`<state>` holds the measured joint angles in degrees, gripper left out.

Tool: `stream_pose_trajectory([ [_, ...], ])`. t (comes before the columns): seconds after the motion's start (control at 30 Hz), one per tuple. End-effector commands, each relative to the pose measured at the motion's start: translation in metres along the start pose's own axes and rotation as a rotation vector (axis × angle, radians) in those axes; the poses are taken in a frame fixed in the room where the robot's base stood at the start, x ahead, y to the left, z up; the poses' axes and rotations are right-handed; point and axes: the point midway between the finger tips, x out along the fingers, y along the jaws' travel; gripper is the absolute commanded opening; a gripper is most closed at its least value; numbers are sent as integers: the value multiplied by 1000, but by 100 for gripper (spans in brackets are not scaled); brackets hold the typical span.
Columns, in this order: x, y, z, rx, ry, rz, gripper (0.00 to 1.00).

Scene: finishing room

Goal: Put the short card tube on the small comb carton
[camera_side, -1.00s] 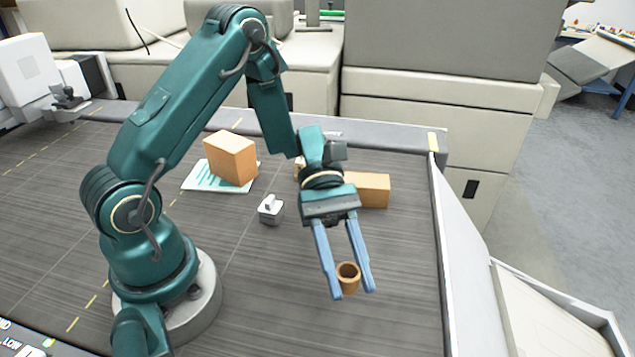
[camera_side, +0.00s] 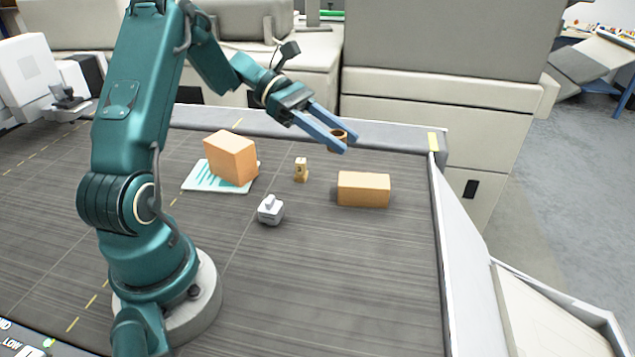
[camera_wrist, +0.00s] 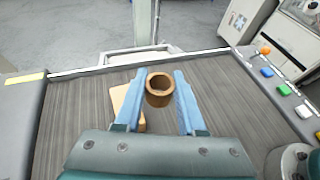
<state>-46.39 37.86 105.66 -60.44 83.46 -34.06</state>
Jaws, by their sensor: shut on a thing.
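My gripper (camera_side: 347,146) is shut on the short card tube (camera_side: 338,134), a small brown open-ended ring, and holds it well above the belt. In the wrist view the tube (camera_wrist: 159,96) sits between the blue fingers with its open end showing. A plain orange-tan carton (camera_side: 364,190) lies on the belt to the right, below the gripper in the side view. In the wrist view a tan carton (camera_wrist: 127,104) shows partly behind the left finger. A taller orange carton (camera_side: 231,158) stands on a printed sheet further left. No label tells which one is the comb carton.
A small yellowish block with a dark mark (camera_side: 301,170) and a grey knobbed weight (camera_side: 270,210) stand between the cartons. The white-and-teal sheet (camera_side: 199,179) lies on the belt (camera_side: 330,280). The front belt area is clear. A raised rail (camera_side: 395,137) runs along the back.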

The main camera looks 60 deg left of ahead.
Motion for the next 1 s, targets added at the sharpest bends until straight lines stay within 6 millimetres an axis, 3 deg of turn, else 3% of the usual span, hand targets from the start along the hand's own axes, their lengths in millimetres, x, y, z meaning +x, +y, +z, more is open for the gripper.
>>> stream_pose_trajectory([
  [0.1,-42,27,-3,-70,2,181,0],
  [0.2,-66,37,-6,-107,1,264,0],
  [0.37,-80,39,-10,-129,0,309,0],
  [0.47,-67,41,-13,-131,-2,309,0],
  [0.8,17,53,-26,-132,0,302,0],
  [1.0,46,58,-31,-130,2,307,0],
])
